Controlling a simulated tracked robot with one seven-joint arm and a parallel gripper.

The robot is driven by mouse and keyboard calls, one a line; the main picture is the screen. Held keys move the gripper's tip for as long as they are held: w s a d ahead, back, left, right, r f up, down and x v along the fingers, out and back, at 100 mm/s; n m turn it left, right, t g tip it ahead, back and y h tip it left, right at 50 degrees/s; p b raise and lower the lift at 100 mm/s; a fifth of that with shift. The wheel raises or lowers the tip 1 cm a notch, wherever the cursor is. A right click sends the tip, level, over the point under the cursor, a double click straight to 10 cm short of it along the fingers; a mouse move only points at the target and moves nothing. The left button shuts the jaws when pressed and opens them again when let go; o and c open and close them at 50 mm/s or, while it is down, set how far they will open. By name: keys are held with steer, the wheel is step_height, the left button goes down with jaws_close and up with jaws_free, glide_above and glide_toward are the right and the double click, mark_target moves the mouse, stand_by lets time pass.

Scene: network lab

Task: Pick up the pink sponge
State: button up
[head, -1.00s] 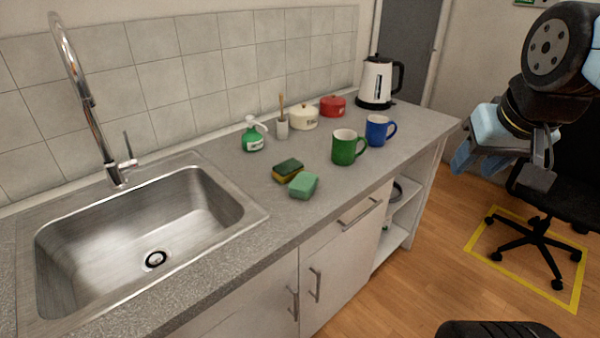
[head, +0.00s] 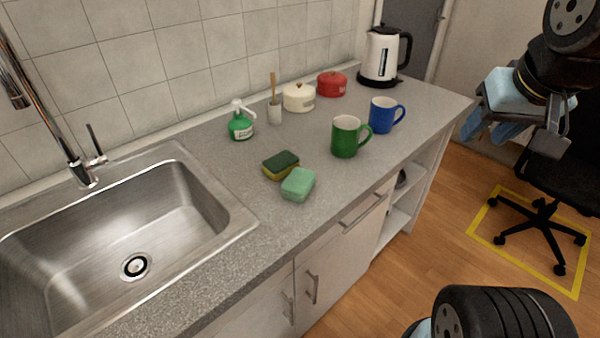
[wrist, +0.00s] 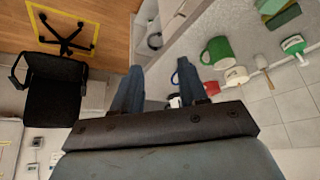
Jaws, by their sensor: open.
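No pink sponge shows in either view. Two sponges lie close together on the grey counter (head: 235,185): a light green one (head: 298,185) nearer the front edge, and a yellow one with a dark green top (head: 281,165) just behind it. In the wrist view the dark-topped sponge (wrist: 284,18) shows at the top right corner. My gripper (head: 492,133) is open and empty, off the counter's right end in the head view, well away from both sponges. Its two blue fingers stand apart in the wrist view (wrist: 160,80).
A green mug (head: 346,138) and a blue mug (head: 381,116) stand right of the sponges. The sink (head: 125,235) is left. A chair (head: 545,220) stands right.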

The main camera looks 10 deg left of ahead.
steer(key=o, duration=0.3)
steer(key=shift+w+a+n, duration=0.15)
steer(key=shift+n, duration=0.15)
steer(key=o, duration=0.3)
steer(key=w+a+n+g+y, duration=0.1)
steer(key=w+a+n, duration=0.4)
steer(key=n, duration=0.3)
steer(key=shift+w+a+f+n+g, duration=0.2)
steer(key=shift+w+n+g, duration=0.1)
steer(key=shift+g, duration=0.1)
steer(key=n+g+h, duration=0.1)
steer(key=n+g, duration=0.3)
steer(key=n, duration=1.9)
glide_above(299, 179)
step_height(299, 179, down, 9)
step_height(299, 179, down, 14)
steer(key=shift+r, duration=0.1)
